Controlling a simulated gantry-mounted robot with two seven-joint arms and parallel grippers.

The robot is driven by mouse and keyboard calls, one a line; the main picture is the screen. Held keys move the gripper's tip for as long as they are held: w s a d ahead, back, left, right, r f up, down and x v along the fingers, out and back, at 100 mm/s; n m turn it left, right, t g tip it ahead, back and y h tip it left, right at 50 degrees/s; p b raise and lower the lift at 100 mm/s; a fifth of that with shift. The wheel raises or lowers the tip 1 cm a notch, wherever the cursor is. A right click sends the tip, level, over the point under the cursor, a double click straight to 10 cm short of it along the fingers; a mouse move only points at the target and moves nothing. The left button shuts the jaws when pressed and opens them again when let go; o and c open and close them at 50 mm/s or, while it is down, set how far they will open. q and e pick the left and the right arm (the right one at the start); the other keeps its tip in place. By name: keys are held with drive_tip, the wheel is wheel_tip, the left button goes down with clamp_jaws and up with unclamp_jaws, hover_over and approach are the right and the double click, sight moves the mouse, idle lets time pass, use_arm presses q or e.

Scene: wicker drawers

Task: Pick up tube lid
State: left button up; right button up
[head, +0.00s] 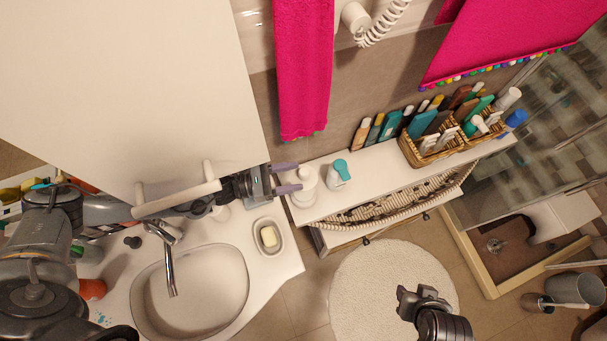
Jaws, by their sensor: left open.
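My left gripper (292,178) reaches in from the left, its two purple-grey fingers apart. They point at a white round container (305,184) with a lid-like top, standing at the left end of the white shelf (355,198). I cannot tell whether the fingertips touch it. To its right stands a small white container with a teal top (340,168). Which of these pieces is the tube lid is not clear. My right gripper (412,300) is low in the picture, above the round rug and away from the shelf; its jaw opening is hard to read.
Wicker baskets (424,153) with several bottles stand at the shelf's right. A wicker drawer (400,204) is below it. A sink (195,290), faucet (170,270) and soap dish (268,238) lie at left. A pink towel (303,70) hangs above. A white cabinet (120,80) is upper left.

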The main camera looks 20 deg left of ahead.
sight(299, 176)
use_arm(q)
drive_tip(key=x, duration=0.2)
drive_tip(key=shift+w+d+r, duration=0.15)
drive_tip(key=shift+w+d, duration=0.1)
drive_tip(key=shift+d, duration=0.05)
drive_tip(key=shift+w+d+p, duration=0.35)
drive_tip(key=shift+d, duration=0.15)
drive_tip(key=c, duration=1)
drive_tip(key=shift+c, duration=0.3)
